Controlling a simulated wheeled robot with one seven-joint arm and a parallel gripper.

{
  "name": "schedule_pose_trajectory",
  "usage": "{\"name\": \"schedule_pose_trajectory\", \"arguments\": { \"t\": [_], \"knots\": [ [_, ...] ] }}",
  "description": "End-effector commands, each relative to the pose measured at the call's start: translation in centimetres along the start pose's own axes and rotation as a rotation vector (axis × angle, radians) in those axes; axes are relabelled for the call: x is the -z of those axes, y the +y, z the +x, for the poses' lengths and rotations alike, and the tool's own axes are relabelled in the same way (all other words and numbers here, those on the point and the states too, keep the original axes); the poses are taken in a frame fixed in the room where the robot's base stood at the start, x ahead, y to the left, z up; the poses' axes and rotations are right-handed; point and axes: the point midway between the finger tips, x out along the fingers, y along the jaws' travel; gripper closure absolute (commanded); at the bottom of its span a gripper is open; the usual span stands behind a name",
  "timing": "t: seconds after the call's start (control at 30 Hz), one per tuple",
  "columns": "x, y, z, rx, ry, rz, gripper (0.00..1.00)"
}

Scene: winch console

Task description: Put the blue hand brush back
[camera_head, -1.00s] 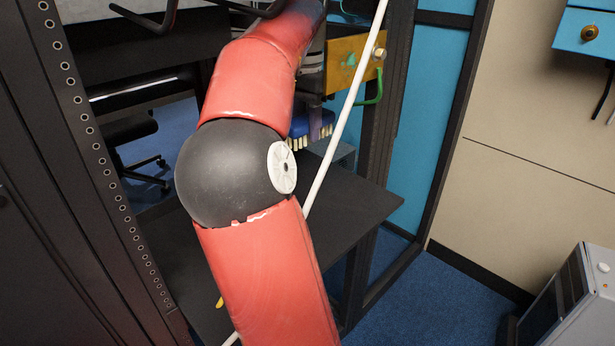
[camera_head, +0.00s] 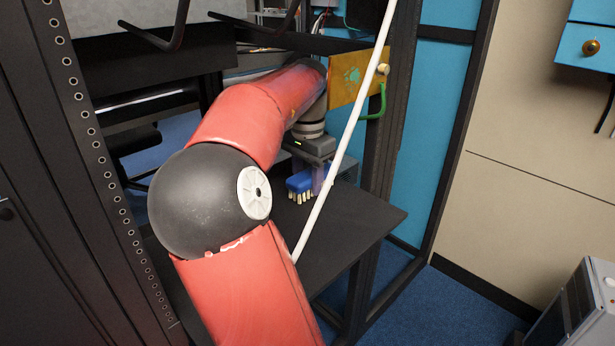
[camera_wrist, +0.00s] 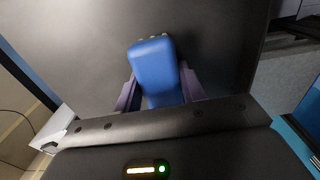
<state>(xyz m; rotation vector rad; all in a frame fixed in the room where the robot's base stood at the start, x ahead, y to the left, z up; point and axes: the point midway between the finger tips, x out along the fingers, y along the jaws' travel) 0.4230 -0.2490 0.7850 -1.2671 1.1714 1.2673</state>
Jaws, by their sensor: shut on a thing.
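The blue hand brush (camera_head: 299,184) has pale bristles pointing down and shows just above the dark shelf in the head view. In the wrist view its blue back (camera_wrist: 153,72) lies between the two purple fingers. My gripper (camera_head: 318,182) is shut on the brush; it also shows in the wrist view (camera_wrist: 158,92). I cannot tell whether the bristles touch the shelf. My red arm and the white pole hide part of the scene around the brush.
The dark shelf (camera_head: 350,235) has free room to the right of the brush. A thin white pole (camera_head: 340,140) slants across in front. A yellow panel (camera_head: 352,80) with a green handle (camera_head: 377,103) is beside my wrist. Black rack posts stand at both sides.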

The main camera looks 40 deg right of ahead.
Motion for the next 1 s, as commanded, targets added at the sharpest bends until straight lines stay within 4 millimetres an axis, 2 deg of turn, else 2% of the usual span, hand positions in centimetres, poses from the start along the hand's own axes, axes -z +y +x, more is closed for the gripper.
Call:
{"name": "schedule_pose_trajectory", "arguments": {
  "t": [0.1,0.13,0.3,0.7,0.8,1.0],
  "knots": [
    [0.0,0.0,0.4,0.001,0.000,0.000,0.78],
    [0.0,0.0,0.4,0.001,0.000,0.000,0.59],
    [0.0,0.0,0.3,0.000,0.000,0.000,0.38],
    [0.0,0.0,0.7,-0.001,0.003,0.002,0.38],
    [0.1,0.0,-1.7,0.004,0.002,0.000,0.38],
    [0.3,-0.6,-5.3,0.003,0.002,0.002,0.38]
  ]
}}
